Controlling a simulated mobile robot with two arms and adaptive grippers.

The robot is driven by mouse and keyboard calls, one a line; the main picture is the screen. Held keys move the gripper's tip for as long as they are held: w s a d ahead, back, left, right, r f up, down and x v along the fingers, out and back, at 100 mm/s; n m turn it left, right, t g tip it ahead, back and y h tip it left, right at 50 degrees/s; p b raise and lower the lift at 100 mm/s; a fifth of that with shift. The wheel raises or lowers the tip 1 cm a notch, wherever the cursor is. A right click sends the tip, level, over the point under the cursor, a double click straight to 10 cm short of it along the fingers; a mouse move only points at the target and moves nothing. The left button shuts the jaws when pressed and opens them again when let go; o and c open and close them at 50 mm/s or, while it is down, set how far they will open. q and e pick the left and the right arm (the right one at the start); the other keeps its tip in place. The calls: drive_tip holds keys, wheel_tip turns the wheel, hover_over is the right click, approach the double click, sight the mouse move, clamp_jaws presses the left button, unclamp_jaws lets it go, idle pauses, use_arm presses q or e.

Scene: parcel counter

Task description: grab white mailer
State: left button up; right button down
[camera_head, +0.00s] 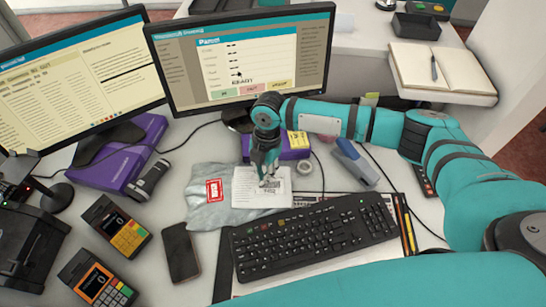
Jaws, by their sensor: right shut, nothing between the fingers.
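The white mailer (208,211) lies flat on the counter, behind the keyboard. It looks pale grey-white and crinkled, with a red stamp-like sticker and a white printed label on its right part. My right gripper (266,178) points down over the label, its fingers together and empty. I cannot tell whether the fingertips touch the mailer. The gripper hides a little of the label and the mailer's back edge. My left gripper is not in view.
A black keyboard (310,238) lies just in front of the mailer. A phone (180,252) and two card terminals (117,226) are to the left. Purple boxes (293,147) and monitors (240,62) stand behind.

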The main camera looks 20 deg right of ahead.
sight(256, 194)
drive_tip(key=s+a+p, duration=0.1)
drive_tip(key=s+a, duration=0.1)
drive_tip(key=a, duration=0.1)
drive_tip(key=shift+s+f+p, duration=0.35)
drive_tip(key=shift+s, duration=0.05)
drive_tip(key=shift+f, duration=0.4)
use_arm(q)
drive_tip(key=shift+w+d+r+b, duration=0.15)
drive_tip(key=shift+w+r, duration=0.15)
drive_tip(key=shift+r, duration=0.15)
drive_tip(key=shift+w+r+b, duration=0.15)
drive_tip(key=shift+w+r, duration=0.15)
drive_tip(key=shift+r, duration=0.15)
use_arm(e)
drive_tip(key=shift+s+f, duration=0.1)
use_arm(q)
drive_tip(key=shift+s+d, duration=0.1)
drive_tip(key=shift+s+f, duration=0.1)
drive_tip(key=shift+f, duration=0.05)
use_arm(e)
drive_tip(key=shift+w+d+f, duration=0.1)
drive_tip(key=shift+w+d, duration=0.6)
drive_tip(key=shift+d, duration=0.15)
